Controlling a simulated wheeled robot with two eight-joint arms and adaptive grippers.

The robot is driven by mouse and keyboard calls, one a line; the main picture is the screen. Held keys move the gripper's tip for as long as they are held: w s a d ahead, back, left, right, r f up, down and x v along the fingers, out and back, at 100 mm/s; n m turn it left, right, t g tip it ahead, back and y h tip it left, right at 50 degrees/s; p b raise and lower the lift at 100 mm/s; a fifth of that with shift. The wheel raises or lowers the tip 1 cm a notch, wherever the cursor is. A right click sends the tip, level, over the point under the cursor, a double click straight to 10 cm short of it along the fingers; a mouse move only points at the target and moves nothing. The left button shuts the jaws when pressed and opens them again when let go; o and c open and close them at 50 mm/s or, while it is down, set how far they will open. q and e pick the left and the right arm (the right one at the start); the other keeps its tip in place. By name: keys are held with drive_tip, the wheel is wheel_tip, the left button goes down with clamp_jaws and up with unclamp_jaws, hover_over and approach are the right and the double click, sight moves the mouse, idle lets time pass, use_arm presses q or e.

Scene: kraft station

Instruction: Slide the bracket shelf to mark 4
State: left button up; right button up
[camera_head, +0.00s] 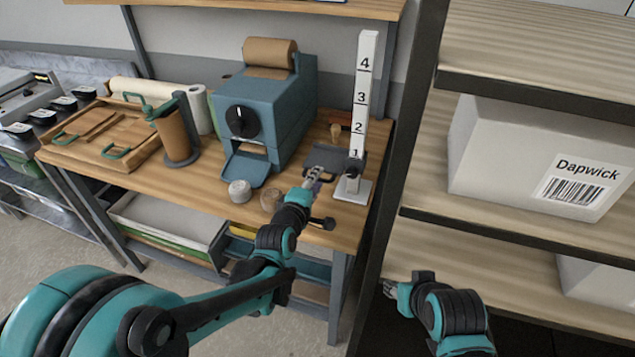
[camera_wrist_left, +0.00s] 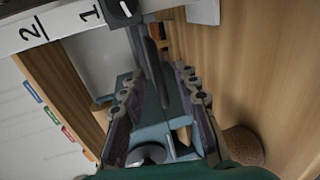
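The white post (camera_head: 368,75) stands upright on a white base at the bench's right end, with marks 1 to 4 from bottom to top. The dark grey bracket shelf (camera_head: 322,156) sits low on it, by mark 1. In the left wrist view the shelf (camera_wrist_left: 149,62) shows edge-on as a thin dark bar, and its black collar (camera_wrist_left: 122,10) is beside mark 1 on the post (camera_wrist_left: 60,20). My left gripper (camera_head: 313,175) is at the shelf's front edge. Its fingers (camera_wrist_left: 158,88) stand apart on either side of the bar, with gaps showing. My right gripper (camera_head: 390,288) is low, its fingers barely visible.
A blue dispenser (camera_head: 270,108) with a brown roll stands left of the post. Twine balls (camera_head: 240,191) lie at the bench front. A dark rack upright (camera_head: 399,150) and shelves with a Dapwick box (camera_head: 500,155) stand close on the right. Room above the bracket shelf looks clear.

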use_arm(q)
drive_tip(key=shift+w+d+f, duration=0.15)
drive_tip(key=shift+w+d, duration=0.05)
drive_tip(key=shift+w, duration=0.4)
clamp_jaws()
